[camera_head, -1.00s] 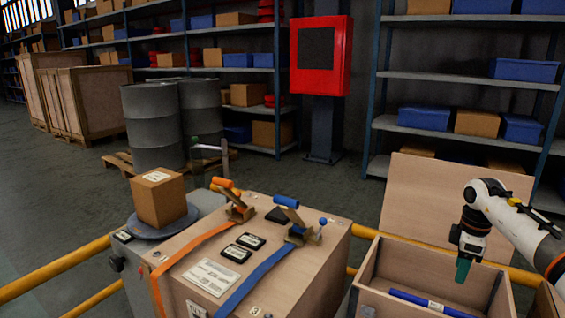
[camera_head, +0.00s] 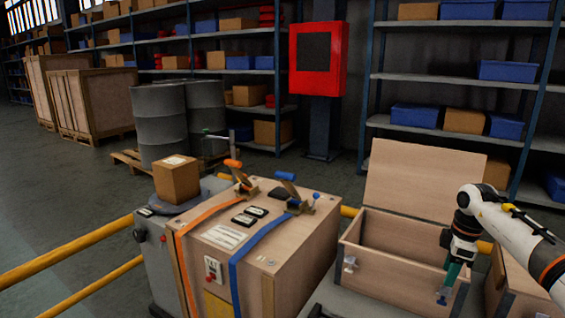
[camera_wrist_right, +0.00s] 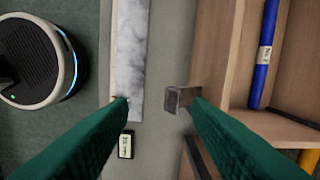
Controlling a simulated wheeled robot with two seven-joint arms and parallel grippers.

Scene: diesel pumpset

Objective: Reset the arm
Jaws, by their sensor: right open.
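My right arm comes in from the right in the head view. Its gripper (camera_head: 449,283) has green fingers pointing down by the front right corner of the open wooden crate (camera_head: 385,270). In the right wrist view the gripper (camera_wrist_right: 156,102) is open, with its fingers well apart. A small metal latch piece (camera_wrist_right: 180,98) shows by the right fingertip; I cannot tell whether they touch. The crate's wooden wall (camera_wrist_right: 212,60) is to the right of it. My left gripper is not in view.
A blue tube (camera_wrist_right: 264,50) lies in the crate. The crate's lid (camera_head: 424,180) stands open behind. A strapped wooden case (camera_head: 262,235) with orange and blue straps is to the left. Yellow rails (camera_head: 70,258) run at left. Shelves and a red cabinet (camera_head: 318,58) stand behind.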

